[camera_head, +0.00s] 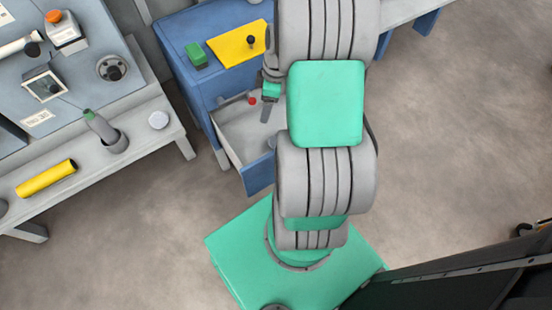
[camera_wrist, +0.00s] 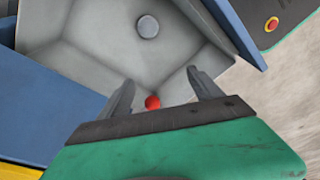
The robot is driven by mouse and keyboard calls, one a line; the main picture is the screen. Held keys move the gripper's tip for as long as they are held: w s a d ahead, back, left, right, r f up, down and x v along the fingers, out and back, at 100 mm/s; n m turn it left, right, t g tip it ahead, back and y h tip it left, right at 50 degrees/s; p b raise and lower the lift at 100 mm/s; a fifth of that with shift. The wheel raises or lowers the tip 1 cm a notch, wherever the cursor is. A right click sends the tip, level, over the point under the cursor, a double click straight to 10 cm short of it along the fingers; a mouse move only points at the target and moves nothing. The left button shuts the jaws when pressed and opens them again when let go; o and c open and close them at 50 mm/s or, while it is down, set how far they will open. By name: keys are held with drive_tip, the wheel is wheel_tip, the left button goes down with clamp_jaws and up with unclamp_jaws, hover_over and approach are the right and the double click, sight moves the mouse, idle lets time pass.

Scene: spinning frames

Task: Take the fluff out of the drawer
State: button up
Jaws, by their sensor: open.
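The open drawer (camera_head: 236,143) sticks out of the blue cabinet and has a pale grey inside. My gripper (camera_head: 266,114) is over it, fingers pointing down. In the wrist view the drawer's grey floor (camera_wrist: 100,35) lies below my open fingers (camera_wrist: 160,80), with nothing held between them. A small red round thing (camera_wrist: 152,102) shows between the fingers, nearer the palm edge; it also shows in the head view (camera_head: 252,101), left of my gripper. A grey round piece (camera_wrist: 147,26) lies farther off in the drawer. I cannot tell which of the two is the fluff.
The blue cabinet (camera_head: 180,50) bears a green block (camera_head: 196,55) and a yellow board (camera_head: 238,46) with a dark knob. A grey bench (camera_head: 150,140) at left holds a bottle (camera_head: 100,125) and a yellow cylinder (camera_head: 46,179).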

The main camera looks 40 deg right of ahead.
drive_tip(key=d+f+n+b, duration=0.1)
drive_tip(key=f, duration=0.4)
drive_tip(key=s+d+f+b, duration=0.1)
drive_tip(key=d+f+b, duration=0.1)
drive_tip(key=f, duration=0.3)
drive_tip(key=d+f+n+b, duration=0.1)
drive_tip(key=d+f+b, duration=0.1)
drive_tip(key=f, duration=0.4)
drive_tip(key=shift+s+d+n+y, duration=0.15)
drive_tip(key=shift+s+n+y, duration=0.15)
drive_tip(key=shift+s+y, duration=0.1)
drive_tip(key=b+x, duration=0.2)
drive_tip(key=x, duration=0.2)
drive_tip(key=b+x, duration=0.1)
drive_tip(key=x, duration=0.2)
drive_tip(key=shift+a+f+b, duration=0.3)
drive_tip(key=shift+f+b, duration=0.05)
drive_tip(key=shift+b, duration=0.05)
drive_tip(key=shift+w+r, duration=0.1)
drive_tip(key=shift+c, duration=0.4)
drive_tip(key=c, duration=1.3)
